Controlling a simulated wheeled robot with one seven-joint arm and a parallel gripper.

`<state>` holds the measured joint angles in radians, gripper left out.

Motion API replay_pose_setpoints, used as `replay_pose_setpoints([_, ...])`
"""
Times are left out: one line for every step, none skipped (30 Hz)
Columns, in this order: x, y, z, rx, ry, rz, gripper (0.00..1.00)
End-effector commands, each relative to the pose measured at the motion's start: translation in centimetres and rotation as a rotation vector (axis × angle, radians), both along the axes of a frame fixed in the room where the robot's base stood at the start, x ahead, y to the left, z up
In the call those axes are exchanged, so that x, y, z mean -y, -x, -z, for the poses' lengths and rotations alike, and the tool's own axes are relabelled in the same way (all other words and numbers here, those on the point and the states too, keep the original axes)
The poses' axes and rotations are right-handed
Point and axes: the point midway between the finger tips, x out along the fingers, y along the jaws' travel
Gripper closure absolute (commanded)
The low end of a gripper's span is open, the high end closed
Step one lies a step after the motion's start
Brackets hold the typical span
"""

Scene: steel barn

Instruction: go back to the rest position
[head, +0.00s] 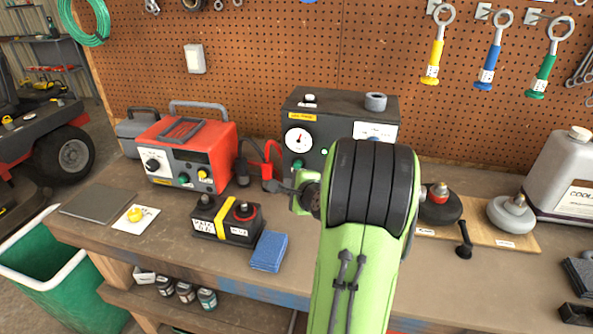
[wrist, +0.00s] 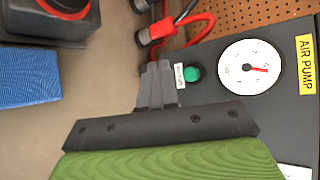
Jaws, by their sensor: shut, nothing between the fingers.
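My gripper (wrist: 157,85) is shut and empty in the wrist view, its dark fingers pressed together above the bench. In the head view my green arm reaches up from the bottom, and the gripper (head: 283,187) points left, partly hidden by the arm's thick black-banded joint. It is in front of the air pump (head: 322,124), a dark box with a gauge and a green button. The pump also shows at the right of the wrist view (wrist: 219,97). I cannot tell whether the fingers touch anything.
A red charger (head: 186,154), a battery with a yellow strap (head: 227,222), red and black clamps (head: 268,165) and a blue cloth (head: 269,251) are left of the gripper. A pegboard (head: 300,50) stands behind.

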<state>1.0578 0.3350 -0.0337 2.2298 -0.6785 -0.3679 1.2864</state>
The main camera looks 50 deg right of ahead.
Motion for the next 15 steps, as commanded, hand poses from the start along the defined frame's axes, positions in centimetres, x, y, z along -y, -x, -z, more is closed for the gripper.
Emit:
replay_pose_setpoints([-0.5, 0.3, 0.1, 0.000, 0.001, 0.000, 1.00])
replay_pose_setpoints([-0.8, 0.4, 0.1, 0.000, 0.001, 0.000, 1.00])
replay_pose_setpoints([-1.2, 0.6, 0.1, 0.001, 0.002, 0.000, 1.00])
replay_pose_setpoints([-1.4, 0.7, 0.1, 0.000, 0.001, 0.000, 1.00])
replay_pose_setpoints([-1.6, 0.8, 0.1, 0.000, 0.001, 0.000, 1.00])
replay_pose_setpoints([-1.7, 0.9, 0.0, 0.001, 0.002, 0.000, 1.00])
replay_pose_setpoints([-1.8, 1.0, 0.0, 0.001, 0.002, 0.001, 1.00])
replay_pose_setpoints([-1.8, 1.0, 0.0, 0.001, 0.001, 0.001, 1.00])
replay_pose_setpoints([-1.8, 1.0, 0.0, 0.001, 0.001, 0.001, 1.00])
replay_pose_setpoints([-1.8, 1.0, 0.0, 0.001, 0.001, 0.001, 1.00])
replay_pose_setpoints([-1.8, 1.0, 0.0, 0.001, 0.001, 0.001, 1.00])
replay_pose_setpoints([-1.8, 1.0, 0.0, 0.000, 0.001, 0.001, 1.00])
replay_pose_setpoints([-1.8, 1.0, 0.0, 0.000, 0.001, 0.001, 1.00])
replay_pose_setpoints([-1.8, 1.0, 0.0, 0.000, 0.001, 0.001, 1.00])
replay_pose_setpoints([-1.8, 1.0, 0.0, 0.000, 0.001, 0.001, 1.00])
